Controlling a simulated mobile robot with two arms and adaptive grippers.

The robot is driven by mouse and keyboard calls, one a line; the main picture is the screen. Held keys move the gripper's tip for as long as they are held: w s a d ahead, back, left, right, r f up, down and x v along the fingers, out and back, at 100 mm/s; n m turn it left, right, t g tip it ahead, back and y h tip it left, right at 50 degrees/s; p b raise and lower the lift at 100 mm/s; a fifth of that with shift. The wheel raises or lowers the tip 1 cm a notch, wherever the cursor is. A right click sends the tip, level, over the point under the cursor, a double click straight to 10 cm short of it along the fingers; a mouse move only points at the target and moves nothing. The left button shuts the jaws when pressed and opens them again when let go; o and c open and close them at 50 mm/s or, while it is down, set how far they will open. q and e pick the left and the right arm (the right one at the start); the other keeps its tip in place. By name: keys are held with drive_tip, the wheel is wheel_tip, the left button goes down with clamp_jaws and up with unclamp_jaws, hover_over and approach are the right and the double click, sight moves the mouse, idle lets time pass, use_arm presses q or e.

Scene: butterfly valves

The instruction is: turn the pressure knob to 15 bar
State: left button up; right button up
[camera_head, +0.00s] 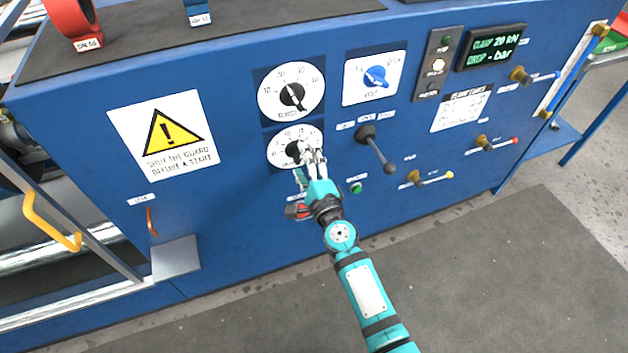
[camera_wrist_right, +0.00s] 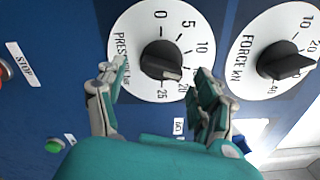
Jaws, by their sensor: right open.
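The black pressure knob (camera_wrist_right: 160,57) sits on a white round dial (camera_wrist_right: 125,33) marked 0, 5, 10, then 20 and 25, in the right wrist view. In the head view the knob (camera_head: 294,150) is partly behind my right gripper (camera_head: 313,152). In the right wrist view my right gripper (camera_wrist_right: 158,80) is open, one finger on each side of the knob's lower part, with gaps between. It holds nothing. My left gripper is out of view.
The force knob (camera_head: 292,95) is just above the pressure dial. A blue selector (camera_head: 376,76) and a black lever (camera_head: 376,149) are to the right. A red stop button (camera_head: 298,211) and a green button (camera_head: 356,188) are below. A display (camera_head: 492,47) shows clamp 20 kN.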

drive_tip(key=v, duration=1)
drive_tip(key=shift+s, duration=0.1)
